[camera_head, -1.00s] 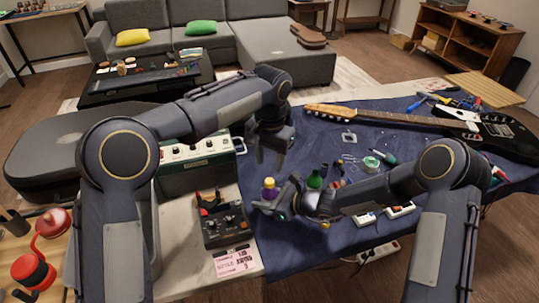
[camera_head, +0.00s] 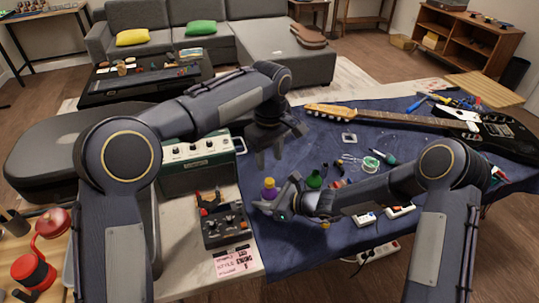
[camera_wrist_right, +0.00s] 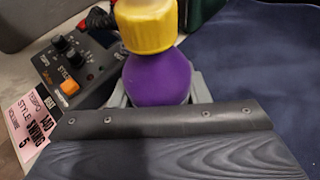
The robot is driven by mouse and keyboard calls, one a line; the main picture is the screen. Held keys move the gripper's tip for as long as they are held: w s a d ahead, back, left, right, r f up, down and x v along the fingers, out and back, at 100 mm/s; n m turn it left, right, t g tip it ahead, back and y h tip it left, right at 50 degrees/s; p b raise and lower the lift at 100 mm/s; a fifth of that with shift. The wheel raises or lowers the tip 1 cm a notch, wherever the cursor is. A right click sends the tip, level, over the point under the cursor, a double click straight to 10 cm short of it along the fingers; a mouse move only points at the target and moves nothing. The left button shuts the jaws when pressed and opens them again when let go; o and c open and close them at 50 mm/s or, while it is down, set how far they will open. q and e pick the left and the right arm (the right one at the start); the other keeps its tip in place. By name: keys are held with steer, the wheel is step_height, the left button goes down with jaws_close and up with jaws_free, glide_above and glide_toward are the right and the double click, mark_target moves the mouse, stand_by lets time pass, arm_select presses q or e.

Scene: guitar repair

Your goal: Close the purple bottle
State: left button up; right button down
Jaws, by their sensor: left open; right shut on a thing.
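The purple bottle (camera_head: 269,193) stands upright on the blue cloth near its left edge. A yellow cap (camera_head: 269,182) sits on its top; in the right wrist view the cap (camera_wrist_right: 147,25) rests over the mouth of the bottle (camera_wrist_right: 158,78), and I cannot tell whether it is tight. My right gripper (camera_head: 272,205) is shut on the bottle's body, low down; its fingers flank the bottle in the right wrist view. My left gripper (camera_head: 269,160) is open and empty, fingers pointing down, above the bottle and apart from the cap.
A green bottle (camera_head: 314,180) stands just right of my right gripper. A black pedal (camera_head: 224,225) lies to the left, with a green amplifier (camera_head: 198,165) behind it. A guitar (camera_head: 400,118) lies along the back of the blue cloth (camera_head: 300,255).

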mark_target(269, 181)
arm_select(q)
step_height(269, 181, down, 8)
steer(key=shift+f, duration=0.1)
stand_by(0.4)
jaws_close()
steer(key=m, duration=1.2)
steer(key=shift+m, duration=0.4)
steer(key=m, duration=0.4)
steer(key=shift+m, duration=0.3)
steer(key=m, duration=0.7)
steer(key=shift+o, duration=0.9)
jaws_free()
